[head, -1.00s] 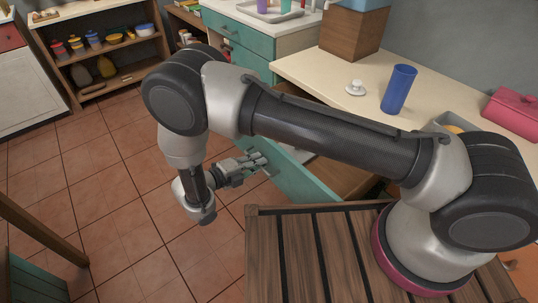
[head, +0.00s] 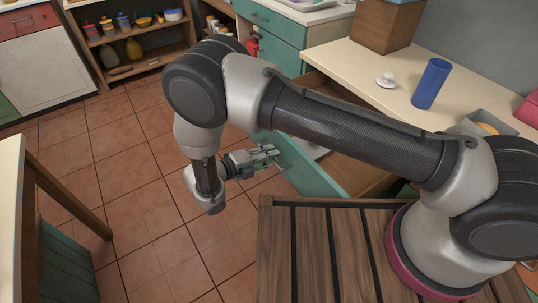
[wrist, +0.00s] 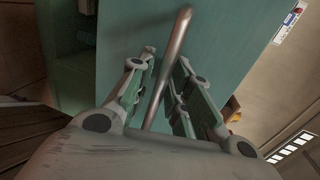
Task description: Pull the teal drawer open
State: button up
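The teal drawer (head: 318,174) stands pulled out from the counter in the head view, and its brown wooden inside shows behind my arm. Its teal front fills the middle of the wrist view (wrist: 225,35). A metal bar handle (wrist: 177,38) runs between my two fingers there. My arm hides part of the drawer and the counter edge.
A blue cup (head: 431,84) and a white lid-like object (head: 386,80) stand on the counter (head: 345,62). A wooden box (head: 384,25) is behind them. A slatted wooden surface (head: 312,255) lies in front of the drawer. The tiled floor (head: 135,170) at left is free.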

jog(key=shift+o, duration=0.4)
jog(key=v, duration=1.2)
